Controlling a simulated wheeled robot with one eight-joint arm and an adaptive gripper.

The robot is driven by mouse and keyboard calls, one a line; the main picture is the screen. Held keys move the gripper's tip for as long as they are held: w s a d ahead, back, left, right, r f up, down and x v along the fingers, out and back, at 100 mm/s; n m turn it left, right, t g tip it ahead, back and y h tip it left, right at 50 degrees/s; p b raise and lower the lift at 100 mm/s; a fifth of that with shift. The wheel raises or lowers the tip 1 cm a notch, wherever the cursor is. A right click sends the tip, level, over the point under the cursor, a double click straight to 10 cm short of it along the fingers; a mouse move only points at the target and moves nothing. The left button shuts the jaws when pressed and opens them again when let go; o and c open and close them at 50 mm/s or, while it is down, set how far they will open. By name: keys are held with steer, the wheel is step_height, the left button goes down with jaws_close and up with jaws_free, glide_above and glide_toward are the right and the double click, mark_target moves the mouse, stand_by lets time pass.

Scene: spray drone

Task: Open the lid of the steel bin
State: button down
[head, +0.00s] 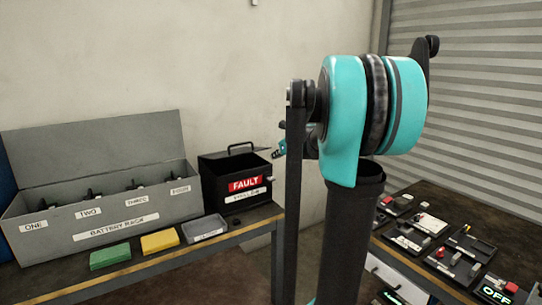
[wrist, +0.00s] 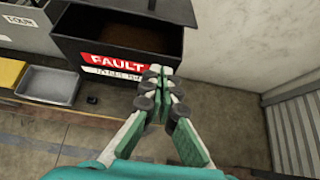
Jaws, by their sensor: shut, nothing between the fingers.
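The black bin with a red FAULT label (head: 245,184) stands on the bench, right of the grey battery rack. Its white lower label is only partly legible. In the wrist view the bin (wrist: 70,50) has an open top, and its brownish inside shows. Its dark lid (wrist: 158,8) is raised along the far side; the full lid angle is cut off there. A black handle (head: 241,146) shows at the top back of the bin. My gripper (wrist: 158,78) is shut and empty, in front of the bin's right front corner. In the head view my arm partly hides it.
The grey battery rack (head: 105,226) has a raised lid. Green (head: 110,255) and yellow (head: 160,241) blocks and a grey tray (head: 204,229) lie before it. A second table (head: 518,250) with several small devices stands right. Floor shows between the tables.

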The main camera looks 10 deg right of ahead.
steer(key=x, duration=0.8)
steer(key=shift+w+a+f, duration=0.15)
steer(key=shift+w, duration=0.2)
steer(key=shift+w+a, duration=0.1)
steer(key=shift+w, duration=0.3)
steer(key=shift+w+a+r, duration=0.1)
steer(key=shift+w+r, duration=0.05)
steer(key=shift+r, duration=0.75)
steer(key=shift+w+a+r, duration=0.1)
steer(key=shift+w+r, duration=0.1)
steer(key=shift+r, duration=0.7)
steer(key=shift+d, duration=0.1)
